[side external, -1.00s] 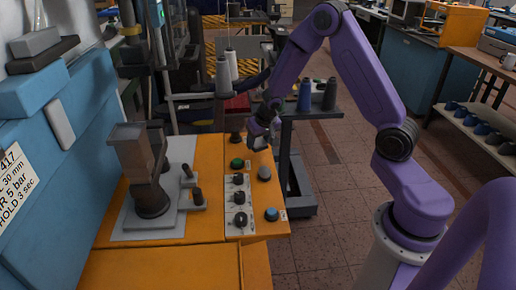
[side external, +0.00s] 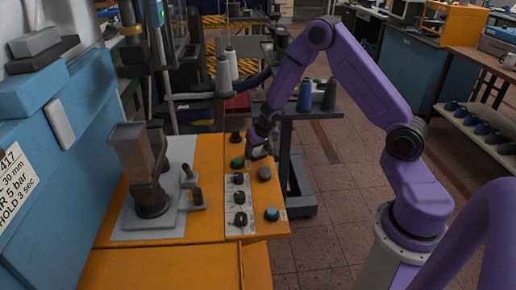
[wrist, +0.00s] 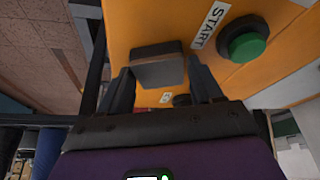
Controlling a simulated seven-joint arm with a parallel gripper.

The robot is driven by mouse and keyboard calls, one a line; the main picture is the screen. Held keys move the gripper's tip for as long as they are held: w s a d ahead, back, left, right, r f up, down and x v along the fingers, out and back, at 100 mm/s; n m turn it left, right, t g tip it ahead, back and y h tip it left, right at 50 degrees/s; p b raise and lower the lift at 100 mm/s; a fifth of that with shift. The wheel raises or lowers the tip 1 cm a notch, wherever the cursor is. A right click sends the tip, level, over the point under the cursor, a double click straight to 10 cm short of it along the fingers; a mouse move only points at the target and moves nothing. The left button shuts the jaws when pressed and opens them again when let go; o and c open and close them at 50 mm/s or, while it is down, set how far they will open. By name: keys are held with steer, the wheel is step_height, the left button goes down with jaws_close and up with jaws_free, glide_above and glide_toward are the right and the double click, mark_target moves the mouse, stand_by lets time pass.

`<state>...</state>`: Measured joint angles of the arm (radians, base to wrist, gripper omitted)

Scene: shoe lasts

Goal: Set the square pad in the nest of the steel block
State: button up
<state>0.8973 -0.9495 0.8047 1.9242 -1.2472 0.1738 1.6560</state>
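My gripper (side external: 258,149) hangs low over the right edge of the orange bench, near the green button. In the wrist view a dark grey square pad (wrist: 158,66) sits between the two fingertips. It appears gripped and moves with the hand in the side view, where it is small and partly hidden. A grey steel base plate (side external: 135,225) lies on the bench at left, carrying a dark rounded piece (side external: 152,202) and a tall blocky column (side external: 130,145). I cannot make out a nest there.
A green START button (wrist: 243,40) is beside my gripper. A panel of black knobs (side external: 239,199), a grey round piece (side external: 264,173) and a blue round piece (side external: 272,214) stand nearby. A blue cabinet (side external: 60,190) bounds the left.

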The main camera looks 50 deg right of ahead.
steer(key=shift+o, duration=0.8)
steer(key=shift+r, duration=0.1)
